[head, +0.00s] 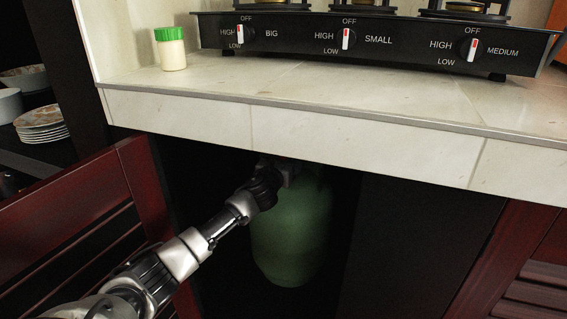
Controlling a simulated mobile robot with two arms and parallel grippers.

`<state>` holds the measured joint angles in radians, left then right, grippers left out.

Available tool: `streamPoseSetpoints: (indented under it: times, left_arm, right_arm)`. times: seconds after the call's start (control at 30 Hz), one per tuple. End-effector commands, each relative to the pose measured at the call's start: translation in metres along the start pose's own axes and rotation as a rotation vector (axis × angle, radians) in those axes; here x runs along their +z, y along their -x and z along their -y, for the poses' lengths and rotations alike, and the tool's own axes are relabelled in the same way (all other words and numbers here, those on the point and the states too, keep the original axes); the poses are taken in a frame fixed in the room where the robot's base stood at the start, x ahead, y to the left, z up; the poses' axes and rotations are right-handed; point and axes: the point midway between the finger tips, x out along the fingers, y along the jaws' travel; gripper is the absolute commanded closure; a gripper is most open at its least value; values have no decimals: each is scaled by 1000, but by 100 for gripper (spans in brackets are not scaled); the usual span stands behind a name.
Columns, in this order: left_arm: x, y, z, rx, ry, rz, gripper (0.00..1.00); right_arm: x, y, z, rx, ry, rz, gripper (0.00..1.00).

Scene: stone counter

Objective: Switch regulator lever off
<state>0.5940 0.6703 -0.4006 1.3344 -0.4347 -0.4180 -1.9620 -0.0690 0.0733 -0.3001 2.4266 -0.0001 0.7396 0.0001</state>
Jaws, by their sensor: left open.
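A green gas cylinder (291,235) stands upright in the dark cabinet under the stone counter. Its top, with the regulator and lever, is hidden behind my left gripper and in the shadow under the counter edge. My left arm comes in from the lower left, and my left gripper (286,170) is at the top of the cylinder, just below the counter. It is open; its fingertips are too dark to make out, and I cannot tell whether it touches the lever. My right gripper is not in view.
The stone counter edge (330,125) is close above my left gripper. Red slatted doors stand open at left (75,225) and right (515,265). On the counter are a black gas stove (300,45) and a green-lidded jar (172,52). Plates (42,125) sit at far left.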

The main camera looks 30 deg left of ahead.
Motion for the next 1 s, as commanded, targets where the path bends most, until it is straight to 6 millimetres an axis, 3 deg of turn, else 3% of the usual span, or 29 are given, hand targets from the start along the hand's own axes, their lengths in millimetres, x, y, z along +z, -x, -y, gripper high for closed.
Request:
streamPoseSetpoints:
  times: [0.17, 0.47, 0.9, 1.0]
  left_arm:
    - [0, 0, 0, 0, 0, 0, 56]
    - [0, 0, 0, 0, 1, 0, 100]
    - [2, 0, 2, 0, -44, -1, 100]
    - [3, 0, 5, -1, -90, -1, 100]
  right_arm:
    - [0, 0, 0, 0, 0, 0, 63]
    - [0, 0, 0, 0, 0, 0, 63]
    - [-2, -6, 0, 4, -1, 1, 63]
    - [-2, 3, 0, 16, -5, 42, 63]
